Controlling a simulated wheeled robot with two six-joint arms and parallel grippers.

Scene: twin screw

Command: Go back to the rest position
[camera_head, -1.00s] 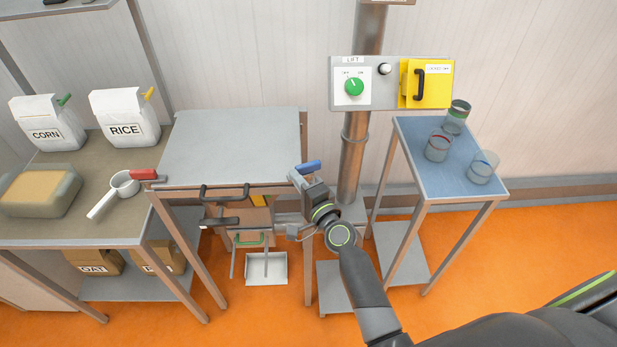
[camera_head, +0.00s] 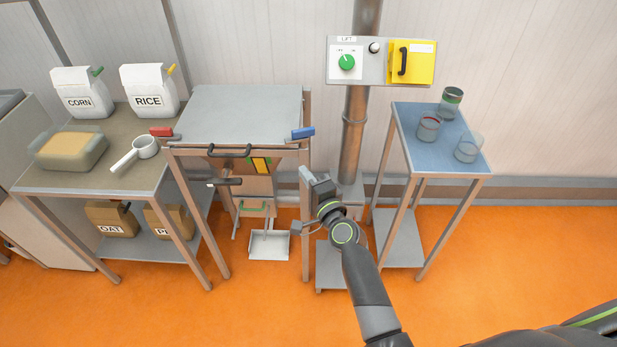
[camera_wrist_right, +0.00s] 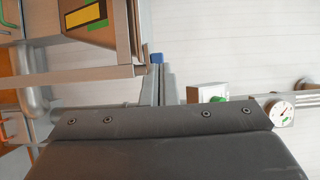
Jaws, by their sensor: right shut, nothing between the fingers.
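My right gripper (camera_head: 304,176) is shut and empty. It hangs in front of the grey-topped table (camera_head: 245,112), just below the table's front right corner. A blue handle (camera_head: 302,133) sits at that corner, above the gripper and apart from it. In the right wrist view, the shut fingers (camera_wrist_right: 160,88) point away from the camera, with a bit of blue (camera_wrist_right: 157,57) beyond their tips. My left gripper shows in neither view.
A red handle (camera_head: 162,131) sits at the table's left corner. Left is a bench (camera_head: 90,181) with bags, a tub and a scoop. Right is a blue-topped table (camera_head: 405,127) with glass jars. A lift panel (camera_head: 373,47) hangs above. Orange floor in front is clear.

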